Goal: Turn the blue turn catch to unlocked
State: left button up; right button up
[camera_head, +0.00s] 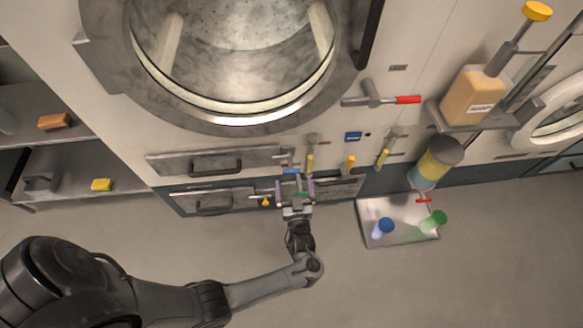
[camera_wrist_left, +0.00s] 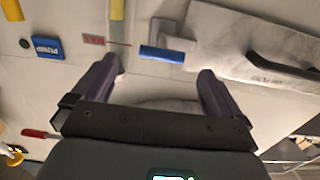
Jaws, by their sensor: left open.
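The blue turn catch (camera_wrist_left: 162,54) is a short blue bar on a grey mount on the pale panel, lying nearly level in the left wrist view. In the head view only a small blue part of it (camera_head: 291,171) shows above my gripper. My left gripper (camera_head: 295,184) is open in front of the lower panel. In the left wrist view its two purple-grey fingers (camera_wrist_left: 162,70) stand apart on either side, with the blue bar just beyond the gap between their tips. I see no contact. Nothing is between the fingers.
A red-tipped lever (camera_head: 408,99) is higher up. Flat drawers with dark handles (camera_head: 215,162) are left. A tray (camera_head: 372,210) with bottles stands on the floor at right.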

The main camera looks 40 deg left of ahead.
aim_at(291, 167)
pick_arm(q)
jog(key=b+x, duration=0.1)
jog(key=x, duration=0.6)
jog(key=shift+a+f+b, duration=0.1)
jog(key=shift+a+b, duration=0.05)
jog(key=shift+b, duration=0.25)
jog(key=shift+w+a, duration=0.2)
jog(key=shift+a, duration=0.1)
jog(key=c, duration=0.9)
